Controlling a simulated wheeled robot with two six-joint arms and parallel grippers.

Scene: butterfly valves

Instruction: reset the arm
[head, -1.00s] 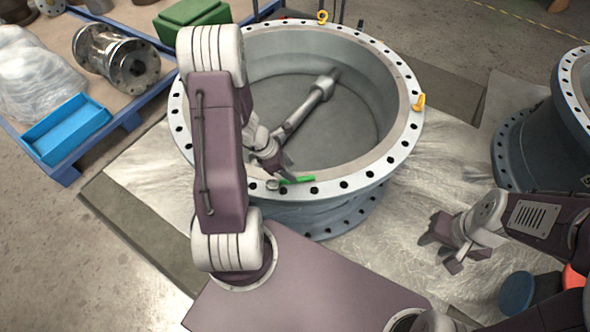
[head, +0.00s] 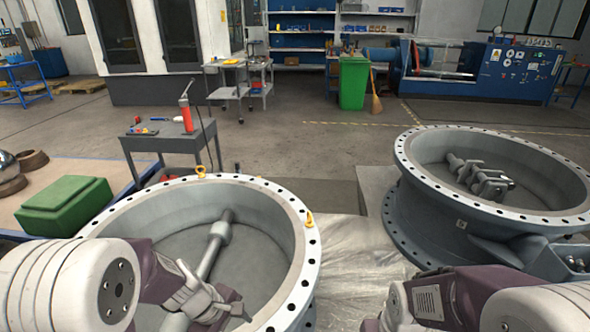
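My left arm comes in from the lower left, bent at a large white joint. My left gripper (head: 230,303) is over the near part of the left valve ring (head: 311,258), above its inner disc. Its dark fingers look spread, with nothing seen between them. My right arm (head: 440,300) lies low at the bottom right. Only a small dark bit of my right gripper (head: 371,325) shows at the bottom edge, so its fingers are mostly hidden.
A second large valve ring (head: 440,215) stands at the right. A green box (head: 66,205) sits on the left bench. A grey cart (head: 165,142) with a red bottle (head: 186,115) stands behind the left ring. A green bin (head: 353,82) is farther back. Open floor lies between.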

